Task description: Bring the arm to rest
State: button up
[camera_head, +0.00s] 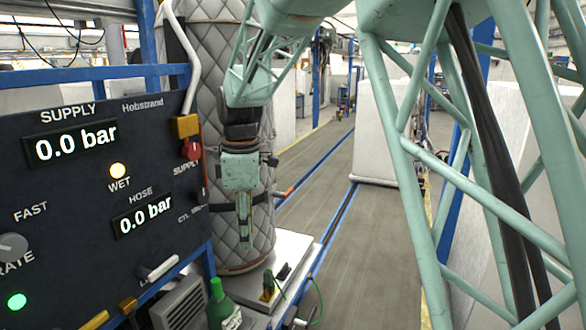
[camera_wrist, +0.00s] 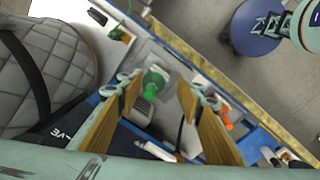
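My gripper (camera_head: 244,228) hangs below my pale green arm in the head view, fingers pointing down, in front of the grey quilted cylinder. In the wrist view my gripper (camera_wrist: 157,88) has two tan-padded fingers spread well apart with nothing held between them. The head view shows the gripper edge-on, so its opening does not show there. A green bottle (camera_head: 221,309) stands below the gripper, near the panel. In the wrist view the green bottle (camera_wrist: 155,79) appears beyond the gap between the fingers.
A dark control panel (camera_head: 103,170) fills the left; its two displays read 0.0 bar. The quilted cylinder (camera_head: 215,60) stands close behind the gripper. A white ledge (camera_head: 291,246) with small fittings lies below. Open floor (camera_head: 325,185) with blue rails stretches to the right.

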jog(key=s+d+r+m+t+b, duration=0.15)
jog(key=s+d+r+m, duration=0.3)
jog(key=s+d, duration=0.55)
jog(key=s+d+r+m+b, duration=0.3)
jog(key=s+d+r+m, duration=0.15)
jog(key=s+d, duration=0.6)
jog(key=s+d+f+m+b, duration=0.1)
jog(key=s+d+f+m, duration=0.1)
jog(key=s, duration=0.5)
jog(key=s+d+f+m+t+b, duration=0.1)
jog(key=s+d+f+m+b, duration=0.1)
jog(key=s+d, duration=0.4)
jog(key=s+d+f+m+b, duration=0.2)
jog(key=s+d+f+m, duration=0.2)
jog(key=s, duration=0.5)
jog(key=shift+s+d+m+t, duration=0.15)
jog(key=shift+d+m+t, duration=0.3)
jog(key=shift+m, duration=0.65)
